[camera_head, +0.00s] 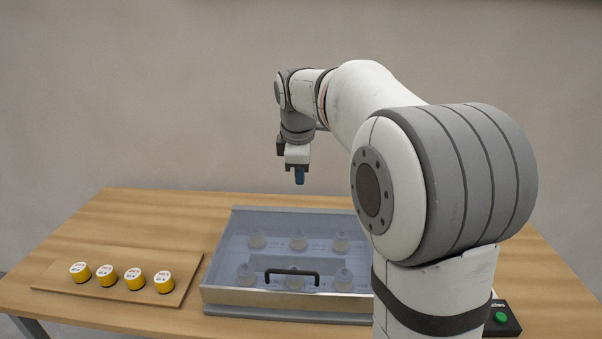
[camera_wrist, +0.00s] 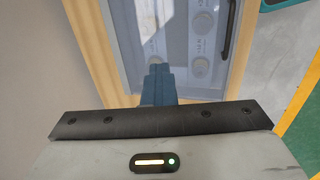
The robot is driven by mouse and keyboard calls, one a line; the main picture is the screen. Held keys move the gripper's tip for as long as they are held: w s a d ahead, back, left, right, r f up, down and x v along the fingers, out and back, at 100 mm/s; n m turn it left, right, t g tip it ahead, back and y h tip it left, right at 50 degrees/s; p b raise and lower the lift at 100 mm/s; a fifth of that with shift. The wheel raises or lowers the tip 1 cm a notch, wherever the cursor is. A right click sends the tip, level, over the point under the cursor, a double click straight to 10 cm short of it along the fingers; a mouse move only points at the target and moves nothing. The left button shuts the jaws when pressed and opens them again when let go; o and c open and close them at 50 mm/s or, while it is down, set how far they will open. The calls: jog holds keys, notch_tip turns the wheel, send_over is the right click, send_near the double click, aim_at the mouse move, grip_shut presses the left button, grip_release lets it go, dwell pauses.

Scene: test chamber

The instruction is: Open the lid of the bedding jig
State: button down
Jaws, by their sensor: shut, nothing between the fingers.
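The bedding jig (camera_head: 215,296) stands on the wooden table with its clear lid (camera_head: 325,222) closed. A dark bar handle (camera_head: 292,271) sits at the lid's front edge; it also shows in the wrist view (camera_wrist: 230,30). Several round pale pieces show through the lid. My gripper (camera_head: 299,176) points down with blue fingers, well above the rear part of the jig and apart from it. In the wrist view the blue fingers (camera_wrist: 158,80) are together and empty. My arm hides the right part of the jig in the head view.
A wooden board (camera_head: 60,283) with several yellow cylinders with white tops (camera_head: 107,274) lies left of the jig. A black box with a green button (camera_head: 501,317) stands at the right front. The table (camera_head: 150,216) is bare behind the board. A plain wall stands behind.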

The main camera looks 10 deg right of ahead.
dwell(0.7)
jog(key=c, duration=1.5)
grip_release()
jog(key=shift+b+v, duration=0.3)
jog(key=shift+v, duration=3.65)
